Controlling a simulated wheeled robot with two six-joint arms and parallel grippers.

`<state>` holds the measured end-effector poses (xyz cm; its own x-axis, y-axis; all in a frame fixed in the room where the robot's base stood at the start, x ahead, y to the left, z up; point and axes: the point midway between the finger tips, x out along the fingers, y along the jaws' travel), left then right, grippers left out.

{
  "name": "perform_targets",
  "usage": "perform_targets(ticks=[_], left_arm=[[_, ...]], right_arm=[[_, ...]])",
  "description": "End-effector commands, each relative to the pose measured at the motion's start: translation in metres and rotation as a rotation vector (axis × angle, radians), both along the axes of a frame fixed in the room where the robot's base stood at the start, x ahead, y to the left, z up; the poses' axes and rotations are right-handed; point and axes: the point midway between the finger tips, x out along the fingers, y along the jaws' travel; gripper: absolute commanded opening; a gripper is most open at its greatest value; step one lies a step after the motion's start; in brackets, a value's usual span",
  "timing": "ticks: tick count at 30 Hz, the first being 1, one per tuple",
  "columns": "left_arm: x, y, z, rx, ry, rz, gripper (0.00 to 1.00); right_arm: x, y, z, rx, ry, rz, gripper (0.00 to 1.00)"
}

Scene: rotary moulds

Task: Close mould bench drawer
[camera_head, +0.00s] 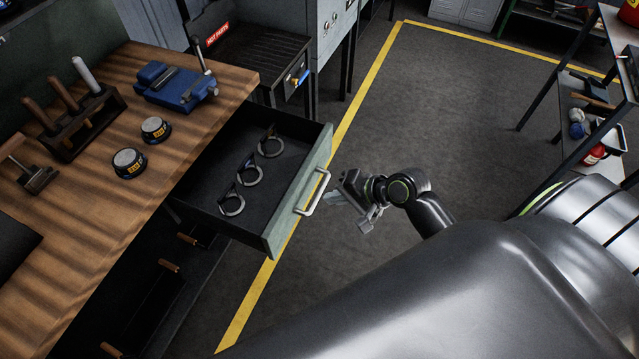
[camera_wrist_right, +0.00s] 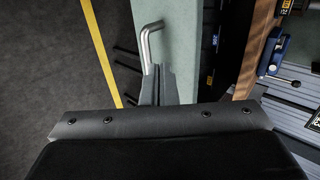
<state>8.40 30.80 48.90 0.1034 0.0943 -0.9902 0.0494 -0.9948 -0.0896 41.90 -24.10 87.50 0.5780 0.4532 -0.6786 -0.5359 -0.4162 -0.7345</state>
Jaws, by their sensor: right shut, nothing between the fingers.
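The mould bench drawer (camera_head: 258,214) is pulled open from the wooden bench in the head view. Its green-grey front (camera_head: 312,178) faces right and bears a metal bar handle (camera_head: 313,193). Several dark ring-shaped tools lie inside it. My right gripper (camera_head: 335,196) is shut and empty, just right of the handle. In the right wrist view the handle (camera_wrist_right: 151,45) and the green drawer front (camera_wrist_right: 182,50) stand ahead of the fingers (camera_wrist_right: 157,88). I cannot tell whether the fingers touch the front. My left gripper is not in view.
The bench top (camera_head: 215,107) carries a blue vice (camera_head: 175,86), a rack of wooden-handled tools (camera_head: 82,118) and two round tins. A hot-parts station (camera_head: 255,58) stands behind the drawer. A shelf (camera_head: 590,100) stands at right. The floor (camera_head: 435,110) between is clear.

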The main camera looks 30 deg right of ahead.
Motion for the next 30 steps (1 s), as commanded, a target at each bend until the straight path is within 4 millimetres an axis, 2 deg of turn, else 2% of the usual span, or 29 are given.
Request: perform_targets(ticks=[15, 22, 30], left_arm=[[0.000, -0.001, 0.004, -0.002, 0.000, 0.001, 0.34], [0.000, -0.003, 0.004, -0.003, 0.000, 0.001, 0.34], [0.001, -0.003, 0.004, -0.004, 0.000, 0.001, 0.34]], right_arm=[[0.045, 0.035, -0.054, -0.001, 0.002, -0.001, 0.00], [0.053, 0.042, -0.064, -0.002, 0.001, -0.001, 0.00], [0.054, 0.042, -0.065, -0.003, 0.000, 0.000, 0.00]])
